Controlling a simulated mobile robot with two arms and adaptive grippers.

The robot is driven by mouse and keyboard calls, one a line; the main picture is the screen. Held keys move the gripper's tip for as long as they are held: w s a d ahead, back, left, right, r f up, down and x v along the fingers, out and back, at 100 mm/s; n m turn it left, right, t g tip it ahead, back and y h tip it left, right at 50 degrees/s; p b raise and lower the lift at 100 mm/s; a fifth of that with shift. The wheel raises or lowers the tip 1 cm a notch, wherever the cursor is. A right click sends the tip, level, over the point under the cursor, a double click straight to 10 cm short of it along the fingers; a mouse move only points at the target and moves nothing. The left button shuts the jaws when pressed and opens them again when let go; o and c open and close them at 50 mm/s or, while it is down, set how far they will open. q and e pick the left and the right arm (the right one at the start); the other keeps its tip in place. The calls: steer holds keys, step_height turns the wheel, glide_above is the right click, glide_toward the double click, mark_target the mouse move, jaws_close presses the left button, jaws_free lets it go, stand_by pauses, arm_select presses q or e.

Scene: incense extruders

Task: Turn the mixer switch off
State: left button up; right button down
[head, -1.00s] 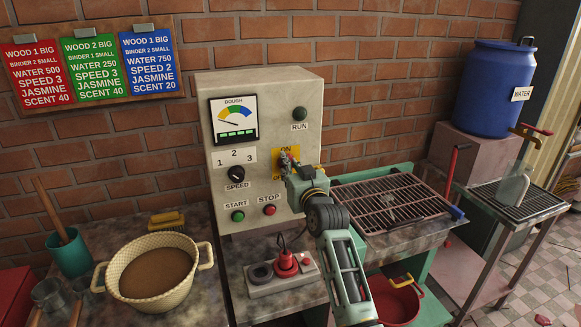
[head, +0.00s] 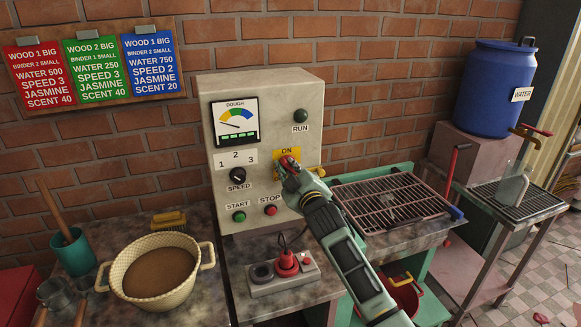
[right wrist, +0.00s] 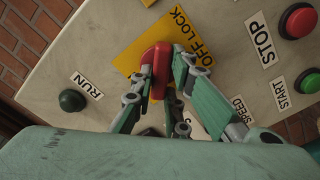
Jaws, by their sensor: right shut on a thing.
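The mixer's control box (head: 271,91) stands against the brick wall. Its switch has a red handle (right wrist: 157,62) on a yellow plate (right wrist: 133,52) with an "OFF LOCK" label; the head view shows "ON" at the plate's top. My right gripper (head: 290,164) is at this plate, its fingers on both sides of the red handle and shut on it in the right wrist view. The gripper hides part of the plate and handle in the head view. My left gripper is not in view.
The speed knob (head: 237,176), start button (head: 239,217) and stop button (head: 271,211) sit left of the switch. The dark green run lamp (head: 300,116) is above. A pedestal with a red knob (head: 286,261) stands below. A wire rack (head: 390,207) is to the right.

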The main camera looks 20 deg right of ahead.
steer(key=n, duration=0.4)
steer(key=shift+n+p, duration=0.3)
steer(key=shift+p, duration=0.05)
steer(key=shift+f+n+p, duration=0.2)
steer(key=shift+n+p, duration=0.2)
steer(key=shift+n, duration=1.8)
steer(key=shift+a, duration=0.1)
steer(key=c, duration=1.7)
jaws_free()
steer(key=s, duration=1.2)
steer(key=shift+d, duration=0.2)
